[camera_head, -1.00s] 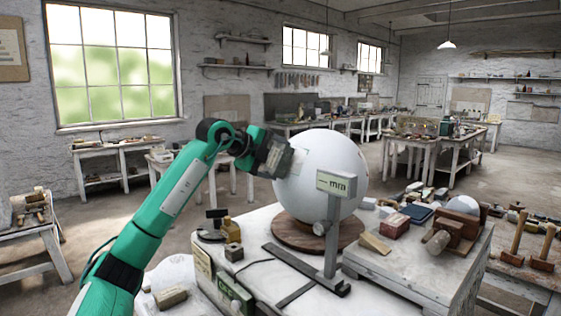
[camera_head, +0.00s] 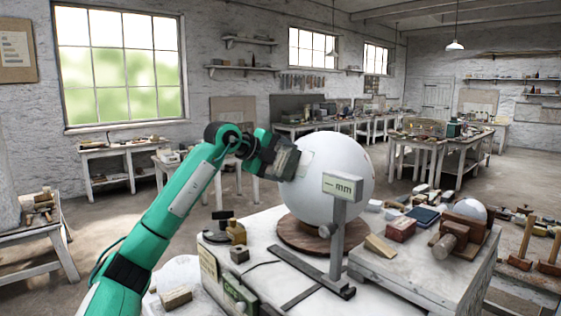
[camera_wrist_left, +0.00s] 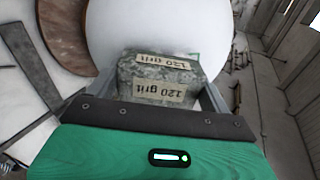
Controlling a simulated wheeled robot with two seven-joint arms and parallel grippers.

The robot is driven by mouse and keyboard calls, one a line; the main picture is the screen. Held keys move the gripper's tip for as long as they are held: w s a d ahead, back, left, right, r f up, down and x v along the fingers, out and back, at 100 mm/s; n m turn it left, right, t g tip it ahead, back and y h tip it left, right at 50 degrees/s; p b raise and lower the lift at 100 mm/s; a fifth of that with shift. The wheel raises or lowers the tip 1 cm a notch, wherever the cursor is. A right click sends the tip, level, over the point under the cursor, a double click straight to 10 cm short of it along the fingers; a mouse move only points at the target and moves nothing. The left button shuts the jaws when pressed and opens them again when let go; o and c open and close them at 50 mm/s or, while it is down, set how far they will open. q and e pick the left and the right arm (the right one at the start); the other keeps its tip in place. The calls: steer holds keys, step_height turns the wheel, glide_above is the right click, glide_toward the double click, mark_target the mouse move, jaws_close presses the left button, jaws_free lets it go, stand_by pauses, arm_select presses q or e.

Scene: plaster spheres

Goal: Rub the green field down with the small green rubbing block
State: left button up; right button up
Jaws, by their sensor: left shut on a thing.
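A large white plaster sphere (camera_head: 340,180) rests on a round brown wooden base (camera_head: 303,238) on the white bench. My left gripper (camera_head: 284,163) is at the sphere's left side, shut on a mottled grey-green block (camera_wrist_left: 160,80) with "120 grit" labels. The block lies up against the sphere (camera_wrist_left: 170,25) in the left wrist view; whether it touches cannot be told. A thin green edge (camera_wrist_left: 196,55) shows on the sphere just behind the block, which hides most of that area. My right gripper is not in view.
A grey upright post with a "mm" sign (camera_head: 342,187) stands close in front of the sphere. A red-brown block (camera_head: 400,229), a blue book-like block (camera_head: 422,215) and a wooden cradle (camera_head: 466,232) lie to the right. Small tools stand at the bench's left.

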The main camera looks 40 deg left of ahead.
arm_select(q)
steer(key=shift+w, duration=0.2)
steer(key=shift+f, duration=0.1)
steer(key=shift+s+a+f+b, duration=0.1)
steer(key=shift+s+f+b, duration=0.15)
steer(key=shift+f+b, duration=0.3)
steer(key=shift+s+f+b, duration=0.2)
steer(key=shift+f+b, duration=0.3)
steer(key=shift+r, duration=0.1)
